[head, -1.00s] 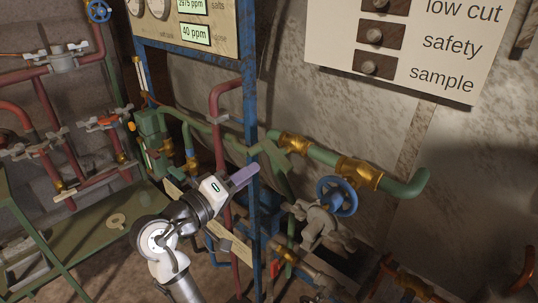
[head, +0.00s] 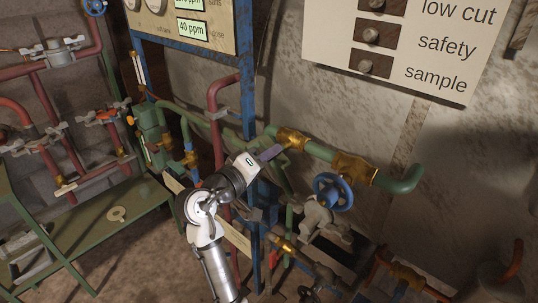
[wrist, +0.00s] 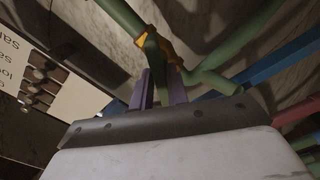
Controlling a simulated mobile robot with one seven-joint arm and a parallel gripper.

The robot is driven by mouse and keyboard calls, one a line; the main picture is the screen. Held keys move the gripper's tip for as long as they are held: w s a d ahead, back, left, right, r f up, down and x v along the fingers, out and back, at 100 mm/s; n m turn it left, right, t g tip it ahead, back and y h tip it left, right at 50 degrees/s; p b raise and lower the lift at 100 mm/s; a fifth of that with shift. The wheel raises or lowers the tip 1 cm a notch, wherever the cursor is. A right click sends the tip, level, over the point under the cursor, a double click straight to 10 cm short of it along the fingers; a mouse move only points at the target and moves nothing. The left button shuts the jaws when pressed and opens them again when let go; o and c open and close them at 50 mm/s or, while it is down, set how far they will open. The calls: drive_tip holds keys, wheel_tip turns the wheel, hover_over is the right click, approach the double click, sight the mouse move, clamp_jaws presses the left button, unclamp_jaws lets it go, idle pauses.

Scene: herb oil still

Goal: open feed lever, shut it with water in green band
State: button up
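My gripper (head: 272,152) reaches up to the green pipe beside a brass valve (head: 291,139). In the wrist view, its two purple fingers (wrist: 162,88) stand apart, with a green bar (wrist: 158,70) running between them from the brass fitting (wrist: 160,42). This bar looks like the valve's lever. I cannot tell whether the fingers touch it. A second brass valve (head: 354,167) sits farther right on the green pipe (head: 318,151). No water level or green band can be made out; a slim upright tube (head: 137,70) on the blue frame may be a gauge.
A blue handwheel (head: 332,192) stands right of my gripper. A blue post (head: 247,90) and a red pipe (head: 213,110) are close to my arm. A sign board (head: 400,50) reads low cut, safety, sample. A panel (head: 190,28) shows 40 ppm. A green bench (head: 95,225) is left.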

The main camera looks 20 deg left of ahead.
clamp_jaws()
drive_tip(key=shift+m+b, duration=1.1)
drive_tip(key=shift+b, duration=0.05)
drive_tip(key=shift+o, duration=2.3)
unclamp_jaws()
drive_tip(key=b+v, duration=0.3)
drive_tip(key=v, duration=1)
drive_tip(key=shift+s, duration=0.4)
drive_tip(key=shift+a+r, duration=0.1)
